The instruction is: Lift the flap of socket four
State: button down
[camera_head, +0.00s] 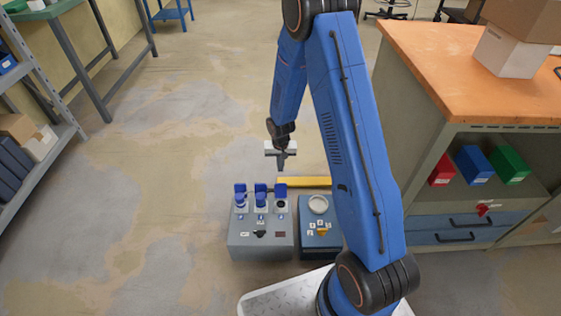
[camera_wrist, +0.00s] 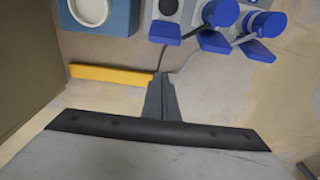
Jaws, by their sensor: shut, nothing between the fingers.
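A grey socket box (camera_head: 260,252) stands on the floor with three sockets in a row. Their blue flaps (camera_head: 240,187) (camera_head: 260,188) (camera_head: 281,188) stand raised at the back edge; they also show in the wrist view (camera_wrist: 165,33) (camera_wrist: 214,41) (camera_wrist: 257,50). Blue plugs appear to sit in the left two sockets; the right one shows a dark open face. A blue box (camera_head: 320,240) beside it has a round pale disc (camera_head: 319,204). I cannot read which socket is four. My gripper (camera_head: 281,168) is shut and empty, above and behind the boxes; its fingers (camera_wrist: 160,85) touch nothing visible.
A yellow bar (camera_head: 303,182) lies behind the boxes. Grey cables run from the sockets in the wrist view. A workbench (camera_head: 470,60) with red, blue and green bins stands at right. Shelves (camera_head: 40,130) stand at left. The floor left of the boxes is clear.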

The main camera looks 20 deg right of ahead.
aim_at(281, 187)
jog(key=s+f, duration=0.1)
jog(key=s+a+f, duration=0.1)
jog(key=s, duration=0.1)
jog(key=shift+s+a+f, duration=0.1)
jog(key=shift+s+f, duration=0.15)
jog(key=shift+s, duration=0.05)
jog(key=shift+s+a+r, duration=0.15)
jog(key=shift+s+a, duration=0.05)
jog(key=shift+s, duration=0.45)
jog(key=shift+s+a+r, duration=0.15)
jog(key=shift+s+a, duration=0.05)
jog(key=shift+s, duration=0.45)
